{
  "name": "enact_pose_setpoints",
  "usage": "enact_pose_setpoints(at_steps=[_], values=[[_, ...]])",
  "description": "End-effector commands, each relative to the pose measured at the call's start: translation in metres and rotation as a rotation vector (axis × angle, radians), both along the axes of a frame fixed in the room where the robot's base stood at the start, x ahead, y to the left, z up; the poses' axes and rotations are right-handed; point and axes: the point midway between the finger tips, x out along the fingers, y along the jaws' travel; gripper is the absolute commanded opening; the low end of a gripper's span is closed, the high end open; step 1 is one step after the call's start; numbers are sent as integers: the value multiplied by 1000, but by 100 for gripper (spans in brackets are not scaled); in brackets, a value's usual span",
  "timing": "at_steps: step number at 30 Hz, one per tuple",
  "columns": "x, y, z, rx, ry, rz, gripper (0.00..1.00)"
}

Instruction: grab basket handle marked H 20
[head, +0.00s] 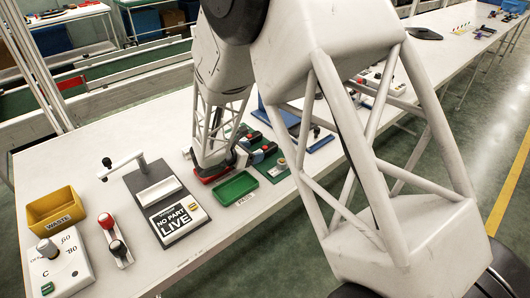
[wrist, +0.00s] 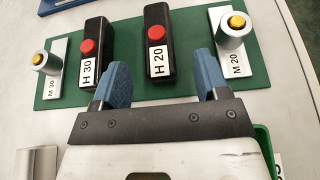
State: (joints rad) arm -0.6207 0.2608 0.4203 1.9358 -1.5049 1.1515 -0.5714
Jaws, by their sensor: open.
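The black handle marked H 20 (wrist: 159,42) has a red button and a white label. It stands on a green board (wrist: 203,71) in the wrist view. My gripper (wrist: 160,78) is open and empty, its two blue fingers apart on the near side of the H 20 handle. The handle lies ahead of the gap between the fingertips, with no contact to be seen.
A similar black handle marked H 30 (wrist: 93,52) stands left of H 20. Grey cylinders with yellow buttons, M 30 (wrist: 48,64) and M 20 (wrist: 232,33), stand at the board's ends. A green tray (head: 237,187) and a NO PART LIVE fixture (head: 178,217) are nearby.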

Motion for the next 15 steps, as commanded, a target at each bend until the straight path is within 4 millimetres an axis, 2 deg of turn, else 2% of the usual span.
enact_pose_setpoints(at_steps=[15], values=[[33,-30,-18,0,1,-1,68]])
